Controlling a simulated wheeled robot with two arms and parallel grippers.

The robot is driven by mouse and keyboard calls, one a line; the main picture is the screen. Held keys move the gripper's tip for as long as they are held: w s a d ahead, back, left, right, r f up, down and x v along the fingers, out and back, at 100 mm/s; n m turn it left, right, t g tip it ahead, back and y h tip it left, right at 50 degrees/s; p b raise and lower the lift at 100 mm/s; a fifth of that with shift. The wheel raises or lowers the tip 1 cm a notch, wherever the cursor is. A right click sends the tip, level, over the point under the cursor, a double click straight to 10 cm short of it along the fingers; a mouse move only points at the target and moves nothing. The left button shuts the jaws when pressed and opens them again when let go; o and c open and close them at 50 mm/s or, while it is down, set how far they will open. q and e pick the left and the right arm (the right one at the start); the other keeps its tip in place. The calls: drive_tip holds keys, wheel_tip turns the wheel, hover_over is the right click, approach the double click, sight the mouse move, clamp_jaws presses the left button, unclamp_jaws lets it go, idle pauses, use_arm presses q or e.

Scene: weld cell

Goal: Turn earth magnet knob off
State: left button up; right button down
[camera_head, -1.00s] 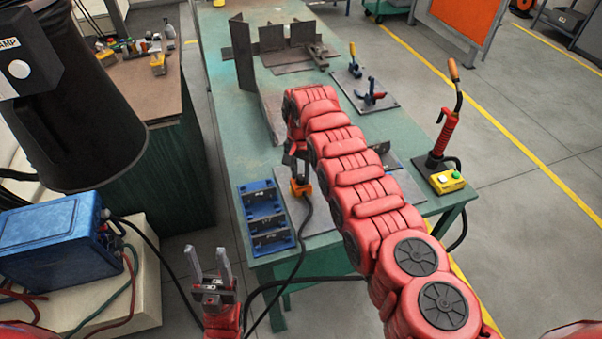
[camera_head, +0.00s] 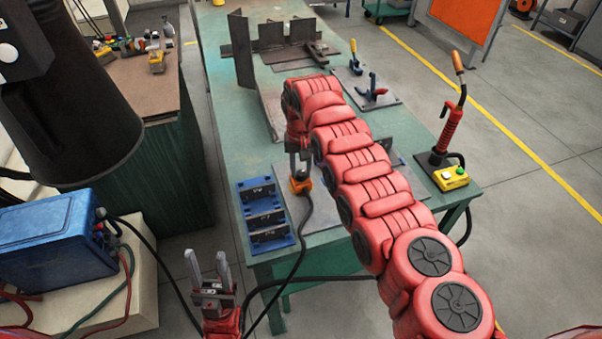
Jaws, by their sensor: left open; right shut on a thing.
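The earth magnet (camera_head: 301,185) is a small orange block with a black cable, on a grey plate near the front of the green bench. My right gripper (camera_head: 299,168) points down at its top and is shut on its knob. The knob itself is mostly hidden between the fingers, so its turn position cannot be read. My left gripper (camera_head: 207,256) is open and empty, fingers up, in front of the bench's left front corner and away from the magnet.
Blue fixture blocks (camera_head: 263,213) lie just left of the magnet. Steel plates (camera_head: 270,42) and toggle clamps (camera_head: 372,90) stand further back. A red torch (camera_head: 449,128) and a yellow button box (camera_head: 450,178) are at the right corner. A blue welder (camera_head: 45,240) is at left.

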drive_tip(key=n+b, duration=0.2)
drive_tip(key=n, duration=0.1)
drive_tip(key=shift+f+n, duration=0.15)
drive_tip(key=shift+n, duration=0.25)
drive_tip(key=n+b, duration=0.1)
drive_tip(key=n, duration=0.1)
drive_tip(key=shift+n, duration=0.3)
drive_tip(key=n, duration=0.2)
drive_tip(key=shift+n+b, duration=0.3)
drive_tip(key=shift+b, duration=0.05)
drive_tip(key=shift+n, duration=1.7)
drive_tip(key=c, duration=0.5)
unclamp_jaws()
drive_tip(key=shift+c, duration=0.2)
drive_tip(key=shift+r, duration=0.2)
